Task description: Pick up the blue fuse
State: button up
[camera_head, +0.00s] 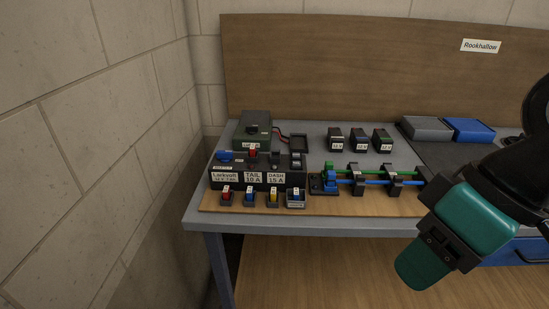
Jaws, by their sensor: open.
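A small blue fuse (249,197) sits in a dark holder in the front row on the wooden board, between a red fuse (226,196) and a yellow fuse (272,196). It has a white label whose text is too small to read. Another blue piece (225,156) lies on top of the dark fuse box (258,181), at its left end. My gripper (419,271) hangs at the lower right, in front of the bench and well apart from the fuses. It is open, and I see nothing held in it.
Green and blue tubes (375,176) in black clamps lie to the right of the fuses. A wall (110,110) stands close on the left.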

aim_at(249, 194)
jog(key=z, duration=0.85)
jog(key=i, duration=0.75)
jog(key=u, duration=2.6)
